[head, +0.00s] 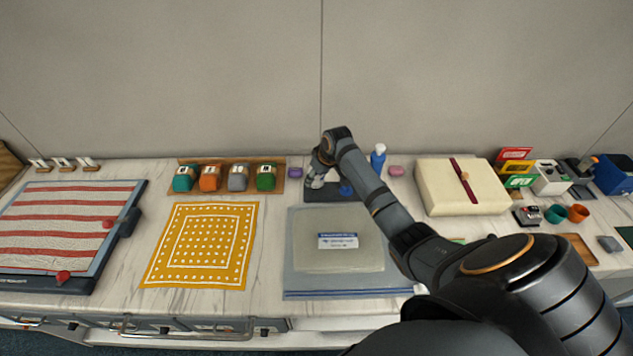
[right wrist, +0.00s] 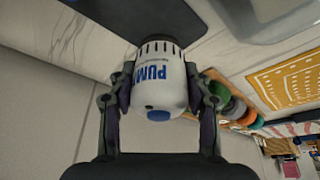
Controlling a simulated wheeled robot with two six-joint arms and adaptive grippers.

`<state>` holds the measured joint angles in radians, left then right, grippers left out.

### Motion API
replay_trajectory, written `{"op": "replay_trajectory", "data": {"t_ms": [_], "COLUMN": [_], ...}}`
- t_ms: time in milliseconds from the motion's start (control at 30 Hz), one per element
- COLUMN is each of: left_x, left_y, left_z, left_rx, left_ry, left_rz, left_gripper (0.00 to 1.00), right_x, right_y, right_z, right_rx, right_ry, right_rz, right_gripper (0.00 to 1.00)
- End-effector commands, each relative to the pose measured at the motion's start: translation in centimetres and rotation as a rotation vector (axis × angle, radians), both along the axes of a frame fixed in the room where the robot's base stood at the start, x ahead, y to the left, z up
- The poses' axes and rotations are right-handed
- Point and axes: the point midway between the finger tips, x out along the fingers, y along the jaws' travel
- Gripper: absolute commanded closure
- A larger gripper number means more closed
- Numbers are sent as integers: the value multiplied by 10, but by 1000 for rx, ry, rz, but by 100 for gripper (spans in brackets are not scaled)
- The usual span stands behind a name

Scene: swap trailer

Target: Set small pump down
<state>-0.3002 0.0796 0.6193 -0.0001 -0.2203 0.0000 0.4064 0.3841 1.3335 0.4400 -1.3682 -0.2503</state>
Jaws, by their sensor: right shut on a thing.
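The small pump is a white cylinder with blue "PUMP" lettering, dark slots and a blue end cap; it fills the middle of the right wrist view (right wrist: 158,82). My right gripper (right wrist: 158,92) is shut on it, one finger on each side. In the head view my right gripper (head: 320,178) is at the back of the counter, over the dark mat (head: 332,195), and mostly hides the pump. I cannot tell whether the pump touches the mat. My left gripper is not in view.
A blue bottle (head: 378,158) and a pink block (head: 396,171) stand right of the mat, a purple block (head: 295,172) left of it. A cream box (head: 440,185) is further right.

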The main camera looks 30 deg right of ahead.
Motion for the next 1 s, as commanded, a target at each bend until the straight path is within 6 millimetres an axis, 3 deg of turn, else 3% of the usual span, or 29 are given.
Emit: {"op": "replay_trajectory", "data": {"t_ms": [200, 533, 567, 600, 700, 1000], "left_x": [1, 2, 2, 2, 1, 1], "left_y": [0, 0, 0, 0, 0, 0], "left_z": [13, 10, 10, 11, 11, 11], "left_rx": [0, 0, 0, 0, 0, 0], "left_ry": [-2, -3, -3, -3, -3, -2], "left_rz": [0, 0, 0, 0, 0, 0], "left_gripper": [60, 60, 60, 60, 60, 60], "right_x": [-1, -1, -1, -2, -2, -1], "right_y": [1, 1, 1, 1, 1, 1], "right_z": [-26, -32, -32, -31, -31, -30], "right_rx": [2, 1, 0, 0, 0, 1], "right_ry": [2, 2, 3, 3, 3, 2], "right_rz": [1, 0, 0, 0, 0, 0], "right_gripper": [91, 91, 48, 42, 29, 28]}}
